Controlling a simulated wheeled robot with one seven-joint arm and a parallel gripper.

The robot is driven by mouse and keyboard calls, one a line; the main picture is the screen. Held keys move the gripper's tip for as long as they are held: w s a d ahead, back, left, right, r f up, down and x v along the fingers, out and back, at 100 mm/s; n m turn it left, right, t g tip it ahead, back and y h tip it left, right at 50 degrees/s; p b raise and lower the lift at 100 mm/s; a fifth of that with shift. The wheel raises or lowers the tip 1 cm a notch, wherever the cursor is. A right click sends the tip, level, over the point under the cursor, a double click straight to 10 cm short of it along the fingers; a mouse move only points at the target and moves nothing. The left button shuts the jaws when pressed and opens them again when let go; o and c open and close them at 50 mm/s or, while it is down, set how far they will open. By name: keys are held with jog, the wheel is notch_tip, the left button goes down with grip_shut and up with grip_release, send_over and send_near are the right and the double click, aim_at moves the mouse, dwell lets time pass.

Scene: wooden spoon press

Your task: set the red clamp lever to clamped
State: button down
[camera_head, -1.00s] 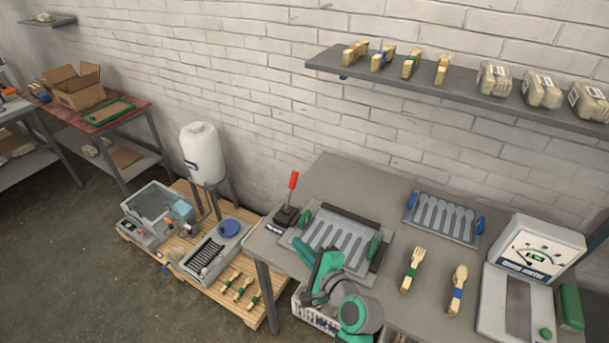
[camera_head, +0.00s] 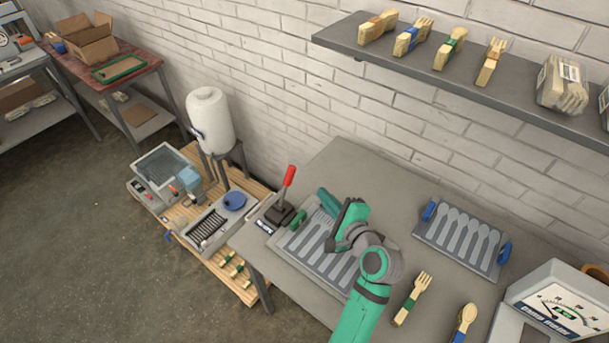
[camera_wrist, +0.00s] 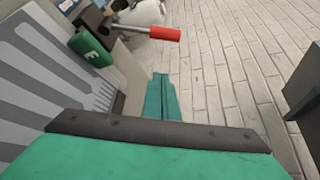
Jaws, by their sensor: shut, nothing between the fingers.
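The clamp lever has a red grip (camera_head: 289,176) on a metal rod, rising from a dark base (camera_head: 280,213) at the left end of the press tray (camera_head: 318,262). It stands nearly upright, leaning slightly right in the head view. In the wrist view the red grip (camera_wrist: 163,33) points right from its base at the upper left. My gripper (camera_head: 324,196) is above the tray's back part, to the right of the lever and apart from it. Its green fingers (camera_wrist: 161,90) are shut and empty. My arm hides part of the tray.
A green tray handle (camera_head: 298,220) stands between the lever and the tray. A second spoon mould (camera_head: 462,236) with blue handles lies to the right. A wooden fork (camera_head: 413,298) and spoon (camera_head: 463,325) lie at the front. A shelf (camera_head: 420,72) hangs on the wall above.

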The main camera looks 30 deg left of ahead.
aim_at(286, 186)
jog(key=x, duration=1)
jog(key=shift+a, duration=0.2)
jog(key=shift+s+a+r, duration=0.2)
jog(key=shift+s+r, duration=0.3)
jog(key=shift+s, duration=0.35)
jog(key=shift+s+a+r, duration=0.2)
jog(key=shift+s+r, duration=0.3)
jog(key=shift+s, duration=0.35)
